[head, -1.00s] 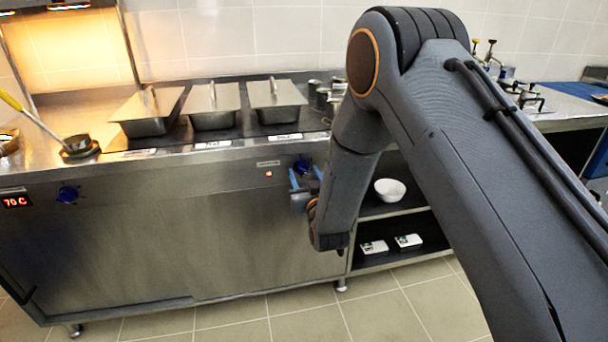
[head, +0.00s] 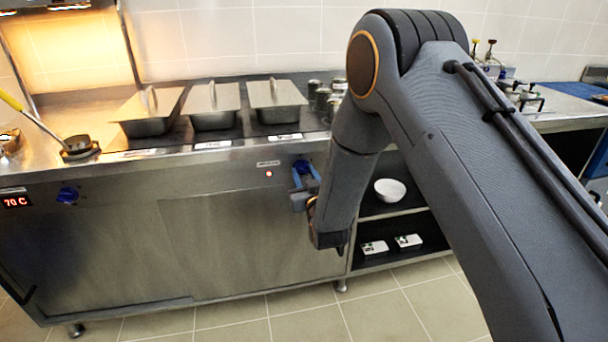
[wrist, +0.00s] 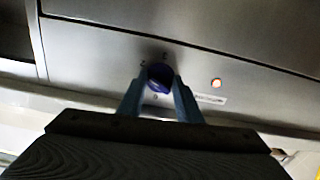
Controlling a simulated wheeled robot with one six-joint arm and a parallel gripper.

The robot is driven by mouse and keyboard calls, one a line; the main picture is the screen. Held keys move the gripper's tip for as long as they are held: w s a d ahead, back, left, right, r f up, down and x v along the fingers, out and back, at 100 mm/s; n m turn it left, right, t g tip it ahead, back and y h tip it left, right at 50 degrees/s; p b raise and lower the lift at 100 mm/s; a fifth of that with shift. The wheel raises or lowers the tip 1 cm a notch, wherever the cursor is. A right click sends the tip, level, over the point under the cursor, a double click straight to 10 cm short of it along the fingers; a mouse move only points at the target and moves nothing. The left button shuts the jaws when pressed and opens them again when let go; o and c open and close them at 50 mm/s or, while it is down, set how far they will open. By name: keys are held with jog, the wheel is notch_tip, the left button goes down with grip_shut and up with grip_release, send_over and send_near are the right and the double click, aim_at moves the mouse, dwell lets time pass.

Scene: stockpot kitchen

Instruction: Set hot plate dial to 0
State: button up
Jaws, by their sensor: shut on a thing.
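The hot plate dial is a dark blue round knob (head: 301,166) on the steel front panel, below the counter edge. It also shows in the wrist view (wrist: 159,74), with small marks around it that are too blurred to read surely. My gripper (head: 305,177) is at the dial, its blue fingers on either side of it. In the wrist view my gripper (wrist: 158,86) is shut on the dial. A small lit red light (head: 269,174) sits beside the dial, and it also shows in the wrist view (wrist: 216,83).
Another blue knob (head: 67,194) is at the far left near a red 70 C display (head: 17,201). Several lidded steel pans (head: 212,106) stand on the counter. A white bowl (head: 390,190) is on the open shelf to the right. The floor in front is clear.

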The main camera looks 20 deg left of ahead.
jog(key=n, duration=0.5)
jog(key=shift+n, duration=0.4)
jog(key=n, duration=0.6)
jog(key=shift+d+p, duration=0.1)
jog(key=shift+p, duration=0.25)
jog(key=n, duration=0.5)
jog(key=shift+r+n, duration=0.1)
jog(key=shift+n, duration=0.3)
jog(key=n+p, duration=0.1)
jog(key=n, duration=0.4)
jog(key=shift+n, duration=0.3)
jog(key=o, duration=1)
jog(key=shift+o, duration=0.2)
